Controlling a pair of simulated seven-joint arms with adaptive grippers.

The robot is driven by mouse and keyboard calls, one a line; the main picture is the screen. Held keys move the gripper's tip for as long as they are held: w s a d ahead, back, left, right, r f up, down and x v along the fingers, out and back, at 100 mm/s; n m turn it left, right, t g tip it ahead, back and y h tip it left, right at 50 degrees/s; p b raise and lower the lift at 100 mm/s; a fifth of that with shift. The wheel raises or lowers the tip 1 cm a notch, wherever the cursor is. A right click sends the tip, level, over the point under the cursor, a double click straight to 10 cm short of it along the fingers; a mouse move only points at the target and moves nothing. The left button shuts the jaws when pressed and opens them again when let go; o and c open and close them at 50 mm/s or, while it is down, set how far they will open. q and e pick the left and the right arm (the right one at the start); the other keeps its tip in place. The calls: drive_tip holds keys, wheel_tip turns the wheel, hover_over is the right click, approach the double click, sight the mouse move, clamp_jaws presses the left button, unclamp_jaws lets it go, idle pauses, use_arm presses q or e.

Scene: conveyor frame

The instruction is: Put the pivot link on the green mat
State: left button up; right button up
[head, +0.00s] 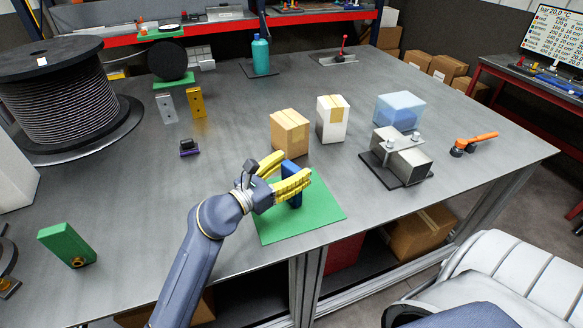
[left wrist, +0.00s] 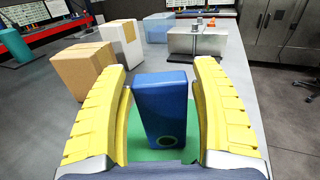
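The blue pivot link (head: 291,171) stands upright on the green mat (head: 318,221), with a dark round hole low on its face. In the left wrist view the blue link (left wrist: 163,108) stands between the yellow fingers, with the mat (left wrist: 150,155) beneath it. My left gripper (head: 287,175) is open around the link, low over the mat. In the left wrist view the left gripper (left wrist: 166,110) shows gaps between the link and both fingers. The fingers and wrist hide part of the link and mat in the head view. My right gripper is not in view.
A cardboard box (head: 289,133) and a white box (head: 332,118) stand just behind the mat. A metal block fixture (head: 402,160) is to the right. A green link (head: 67,246) stands at left. A large cable spool (head: 62,95) fills the back left.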

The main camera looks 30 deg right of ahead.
use_arm(q)
drive_tip(key=shift+o, duration=0.7)
drive_tip(key=shift+a+r, duration=0.1)
drive_tip(key=shift+r, duration=0.05)
drive_tip(key=s+a, duration=0.2)
drive_tip(key=a, duration=0.9)
drive_tip(key=shift+s+a, duration=0.15)
drive_tip(key=shift+a, duration=0.15)
